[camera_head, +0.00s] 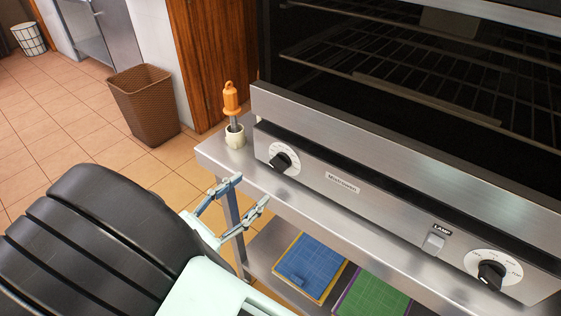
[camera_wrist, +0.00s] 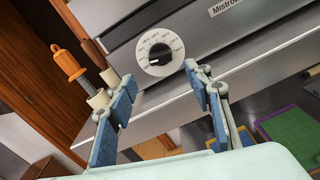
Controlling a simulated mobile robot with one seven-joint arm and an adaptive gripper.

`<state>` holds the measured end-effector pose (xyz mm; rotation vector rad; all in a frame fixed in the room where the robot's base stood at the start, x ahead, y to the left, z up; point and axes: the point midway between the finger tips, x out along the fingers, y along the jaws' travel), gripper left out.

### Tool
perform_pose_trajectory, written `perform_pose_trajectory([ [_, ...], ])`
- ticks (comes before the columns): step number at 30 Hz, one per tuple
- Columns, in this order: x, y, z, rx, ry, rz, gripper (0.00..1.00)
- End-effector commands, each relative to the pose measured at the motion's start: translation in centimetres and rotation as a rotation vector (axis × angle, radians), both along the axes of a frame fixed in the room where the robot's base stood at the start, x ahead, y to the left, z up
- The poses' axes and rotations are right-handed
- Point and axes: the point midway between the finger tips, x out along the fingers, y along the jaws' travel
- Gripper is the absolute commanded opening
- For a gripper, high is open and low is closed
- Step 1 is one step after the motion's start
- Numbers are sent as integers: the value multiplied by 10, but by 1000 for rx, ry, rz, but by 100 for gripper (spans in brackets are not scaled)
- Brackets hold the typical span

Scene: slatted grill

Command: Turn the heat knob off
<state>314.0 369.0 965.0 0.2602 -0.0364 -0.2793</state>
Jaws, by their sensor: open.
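The oven front carries two black knobs on white dials. The left knob (camera_head: 282,161) is at the panel's left end, and it shows in the wrist view (camera_wrist: 159,54) with markings around it too small to read. The right knob (camera_head: 491,274) is at the panel's right end, past a lamp switch (camera_head: 433,241). I cannot tell from labels which one is the heat knob. My gripper (camera_head: 248,190) is open and empty, in front of and below the left knob, apart from it. In the wrist view the left knob appears above and between the fingertips (camera_wrist: 160,78).
A steel table (camera_head: 215,152) carries the oven. An orange-handled utensil (camera_head: 232,99) stands in a small cream pot (camera_head: 235,137) left of the oven. Blue (camera_head: 309,268) and green (camera_head: 372,297) boards lie on the lower shelf. A brown bin (camera_head: 147,105) stands on the floor.

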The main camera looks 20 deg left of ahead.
Motion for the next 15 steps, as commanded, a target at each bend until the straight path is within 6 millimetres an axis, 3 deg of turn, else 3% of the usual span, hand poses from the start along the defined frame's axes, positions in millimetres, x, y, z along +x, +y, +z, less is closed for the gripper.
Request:
perform_pose_trajectory([
  [15, 84, -25, 0, 0, -1, -2, 46],
])
